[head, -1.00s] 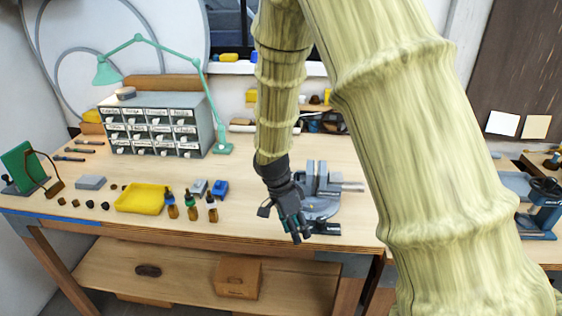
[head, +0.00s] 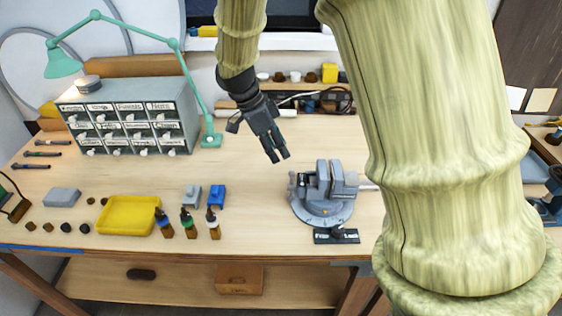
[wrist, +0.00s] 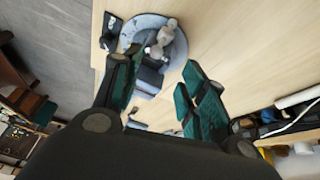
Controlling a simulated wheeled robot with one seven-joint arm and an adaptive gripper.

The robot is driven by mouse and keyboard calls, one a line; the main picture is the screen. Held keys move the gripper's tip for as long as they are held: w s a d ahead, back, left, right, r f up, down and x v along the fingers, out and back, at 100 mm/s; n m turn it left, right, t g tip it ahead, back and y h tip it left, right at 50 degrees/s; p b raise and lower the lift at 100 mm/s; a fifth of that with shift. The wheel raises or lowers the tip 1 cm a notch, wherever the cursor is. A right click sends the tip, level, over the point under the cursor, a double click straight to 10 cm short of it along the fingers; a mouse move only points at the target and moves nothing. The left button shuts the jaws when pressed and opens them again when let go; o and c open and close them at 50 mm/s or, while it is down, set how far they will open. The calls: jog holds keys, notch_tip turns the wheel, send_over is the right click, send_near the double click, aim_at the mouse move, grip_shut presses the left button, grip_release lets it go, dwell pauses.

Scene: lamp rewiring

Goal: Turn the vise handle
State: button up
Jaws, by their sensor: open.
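The grey vise (head: 322,192) stands on a round base near the front right of the wooden bench. A light bar (head: 369,187) shows at its right side, partly hidden by my arm; I cannot tell whether it is the handle. A dark labelled plate (head: 336,236) lies in front of the vise. My gripper (head: 277,157) is open and empty, above the bench, up and left of the vise and apart from it. In the wrist view the vise's round base (wrist: 140,30) shows beyond my open fingers (wrist: 160,95), which hide part of the vise.
A yellow tray (head: 128,228), several small bottles (head: 188,224) and blue and grey blocks (head: 217,196) sit left of the vise. A labelled drawer cabinet (head: 130,120) and green lamp (head: 175,48) stand behind. The bench middle (head: 235,165) is clear.

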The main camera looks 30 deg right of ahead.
aim_at(291, 171)
jog(key=p+x, duration=0.1)
jog(key=x, duration=0.1)
jog(key=p+x, duration=0.1)
jog(key=x, duration=0.2)
jog(key=p+x, duration=0.1)
jog(key=x, duration=0.2)
jog(key=shift+s+d, duration=0.15)
jog(key=shift+s, duration=0.25)
jog(key=shift+s+d+f+p, duration=0.1)
jog(key=shift+s+f+p, duration=0.05)
jog(key=shift+f+p, duration=0.2)
jog(key=shift+d+f, duration=0.25)
jog(key=shift+f, duration=0.5)
jog(key=shift+s, duration=0.1)
grip_shut()
